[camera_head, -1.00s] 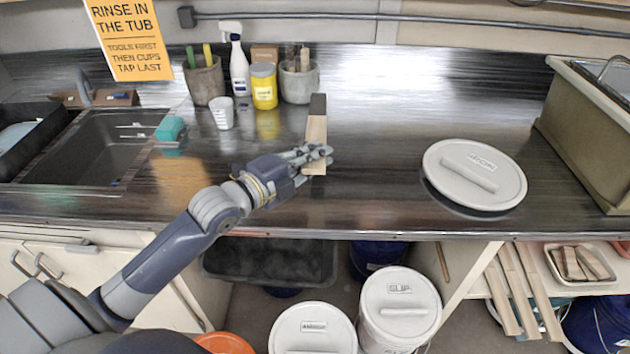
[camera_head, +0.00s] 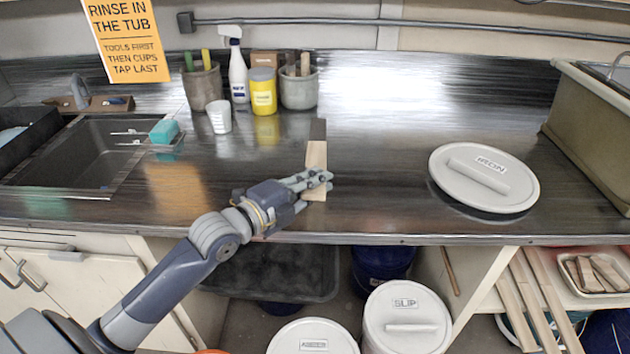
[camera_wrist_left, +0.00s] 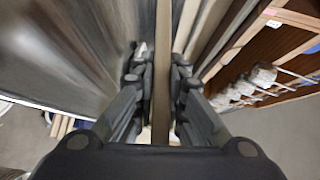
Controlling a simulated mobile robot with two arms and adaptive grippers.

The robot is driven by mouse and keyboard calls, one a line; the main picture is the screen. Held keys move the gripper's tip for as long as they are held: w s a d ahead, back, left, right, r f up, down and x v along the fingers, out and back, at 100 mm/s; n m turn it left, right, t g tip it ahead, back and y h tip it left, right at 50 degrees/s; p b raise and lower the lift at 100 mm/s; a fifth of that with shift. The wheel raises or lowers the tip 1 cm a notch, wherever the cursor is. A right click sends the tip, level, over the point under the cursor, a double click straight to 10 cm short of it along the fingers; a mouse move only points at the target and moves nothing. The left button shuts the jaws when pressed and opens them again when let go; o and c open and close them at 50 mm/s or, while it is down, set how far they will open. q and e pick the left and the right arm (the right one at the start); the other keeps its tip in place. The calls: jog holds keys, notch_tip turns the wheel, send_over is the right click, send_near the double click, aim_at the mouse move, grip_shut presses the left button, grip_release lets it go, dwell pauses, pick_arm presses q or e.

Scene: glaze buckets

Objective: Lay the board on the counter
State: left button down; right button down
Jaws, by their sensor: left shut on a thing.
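The board (camera_head: 316,156) is a narrow pale wooden strip with a dark far end. My left gripper (camera_head: 318,180) is shut on its near part, close to the counter's front edge. In the left wrist view the board (camera_wrist_left: 162,60) runs between the two fingers of the gripper (camera_wrist_left: 161,85). The board points away from me over the dark, shiny counter (camera_head: 385,190). I cannot tell whether its underside touches the counter. My right gripper is in neither view.
A sink (camera_head: 75,155) is at the left. Pots, a spray bottle (camera_head: 238,72) and a yellow jar (camera_head: 263,92) stand at the back. The counter between board and lid is clear.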

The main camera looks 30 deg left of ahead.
pick_arm(q)
notch_tip(320, 180, down, 3)
jog(key=shift+f+b, duration=0.1)
jog(key=shift+b, duration=1.05)
jog(key=shift+f+b, duration=0.8)
jog(key=shift+f, duration=0.5)
jog(key=c, duration=0.8)
grip_release()
jog(key=shift+f, duration=0.15)
